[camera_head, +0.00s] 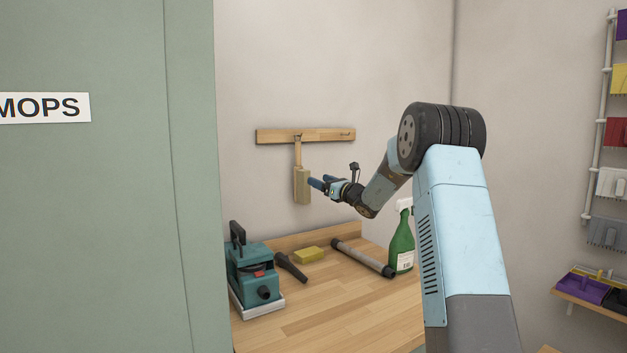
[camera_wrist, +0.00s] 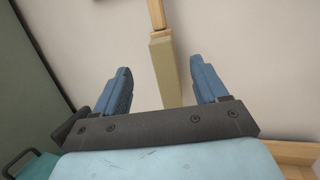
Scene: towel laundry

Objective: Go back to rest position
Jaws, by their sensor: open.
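My gripper (camera_head: 318,184) is raised above the wooden worktop, in front of the back wall, with its blue fingers pointing left. In the wrist view my gripper (camera_wrist: 165,85) shows its two fingers spread wide apart with nothing held between them. A brush-like block with a wooden handle (camera_head: 302,186) hangs from a wooden rail (camera_head: 330,136) on the wall, just beyond the fingertips. In the wrist view the hanging block (camera_wrist: 166,72) shows between and beyond the fingers. I cannot tell whether a fingertip touches it.
On the worktop (camera_head: 330,310) stand a teal machine (camera_head: 254,272), a dark nozzle (camera_head: 291,267), a yellow sponge (camera_head: 309,255), a grey tube (camera_head: 362,257) and a green spray bottle (camera_head: 402,242). A green panel (camera_head: 100,200) labelled MOPS fills the left. Coloured dustpans (camera_head: 590,288) sit at right.

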